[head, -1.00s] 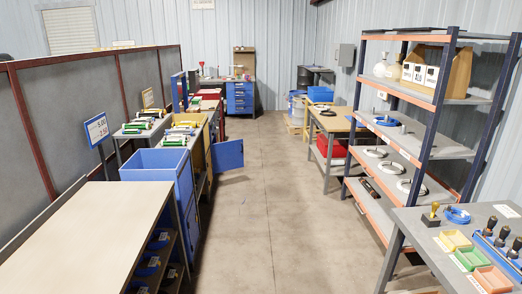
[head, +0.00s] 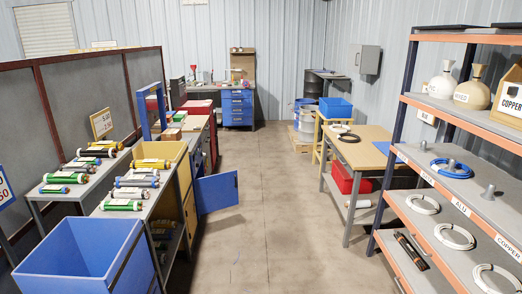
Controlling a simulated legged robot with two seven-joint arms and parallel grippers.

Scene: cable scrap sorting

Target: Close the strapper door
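A blue door panel (head: 216,191) stands swung open into the aisle on the left side. A blue upright frame (head: 161,108) rises behind the yellow bin. I cannot tell for sure whether it belongs to the same machine. Neither of my grippers is in view.
A blue bin (head: 80,262) stands close at the lower left, beside a bench with several cable rolls (head: 135,181). A shelf rack (head: 440,190) and a wooden-topped table (head: 352,148) line the right. The floor aisle (head: 265,225) between is clear.

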